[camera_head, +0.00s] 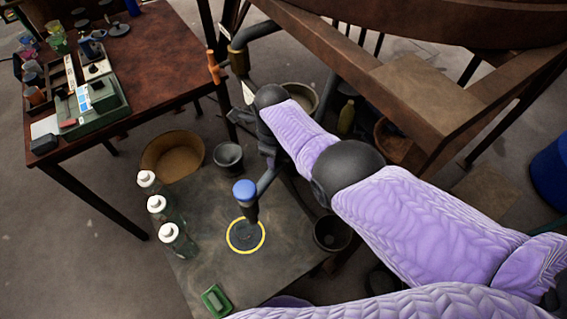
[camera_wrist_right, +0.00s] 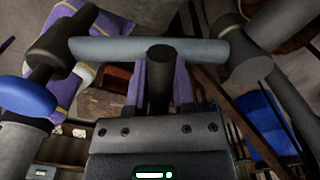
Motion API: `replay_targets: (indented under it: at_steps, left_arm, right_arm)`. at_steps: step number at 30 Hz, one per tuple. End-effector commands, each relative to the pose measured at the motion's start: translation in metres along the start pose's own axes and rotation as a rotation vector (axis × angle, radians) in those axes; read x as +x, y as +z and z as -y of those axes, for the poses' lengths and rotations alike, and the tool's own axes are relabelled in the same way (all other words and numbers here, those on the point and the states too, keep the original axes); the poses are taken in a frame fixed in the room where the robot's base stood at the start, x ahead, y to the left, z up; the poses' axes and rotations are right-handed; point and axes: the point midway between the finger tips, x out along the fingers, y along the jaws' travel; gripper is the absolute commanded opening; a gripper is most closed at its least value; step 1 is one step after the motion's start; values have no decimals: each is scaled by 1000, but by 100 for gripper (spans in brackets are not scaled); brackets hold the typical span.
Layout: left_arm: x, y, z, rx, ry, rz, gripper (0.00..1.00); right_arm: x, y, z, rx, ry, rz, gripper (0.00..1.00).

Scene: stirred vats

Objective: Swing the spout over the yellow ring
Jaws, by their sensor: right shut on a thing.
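The spout (camera_head: 267,182) is a dark pipe with a blue cap (camera_head: 244,189) at its outer end. In the head view its downturned end overlaps the far part of the yellow ring (camera_head: 232,247), which lies on a dark low table; the height between them is hard to judge. My right gripper (camera_head: 268,145) is at the pipe's other end, its fingers mostly hidden. In the right wrist view my right gripper (camera_wrist_right: 160,88) is shut on a dark upright handle (camera_wrist_right: 160,68) beside a grey crossbar (camera_wrist_right: 110,50). The blue cap shows at left (camera_wrist_right: 28,97). My left gripper is not in view.
Several white-capped bottles (camera_head: 157,204) stand left of the ring. A green dish (camera_head: 215,299) lies near the front, and a dark pot (camera_head: 228,157) is behind. A brown bench (camera_head: 165,60) is at left. A wooden structure (camera_head: 420,90) stands behind my arm.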

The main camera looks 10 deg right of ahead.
Motion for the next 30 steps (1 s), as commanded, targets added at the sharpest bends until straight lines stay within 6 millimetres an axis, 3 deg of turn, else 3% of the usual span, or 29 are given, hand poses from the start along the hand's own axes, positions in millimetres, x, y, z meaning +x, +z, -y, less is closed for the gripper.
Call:
replay_targets:
  at_steps: [1, 6, 15, 30]
  left_arm:
    - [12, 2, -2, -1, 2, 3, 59]
    - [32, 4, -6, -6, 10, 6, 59]
    - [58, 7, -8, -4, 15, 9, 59]
    - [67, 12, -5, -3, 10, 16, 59]
  right_arm:
    - [6, 6, -1, 32, 4, 5, 0]
    - [7, 17, 3, 166, 3, 5, 0]
    - [4, 30, 10, 332, 2, 4, 0]
    - [-1, 35, 15, 408, -1, 5, 0]
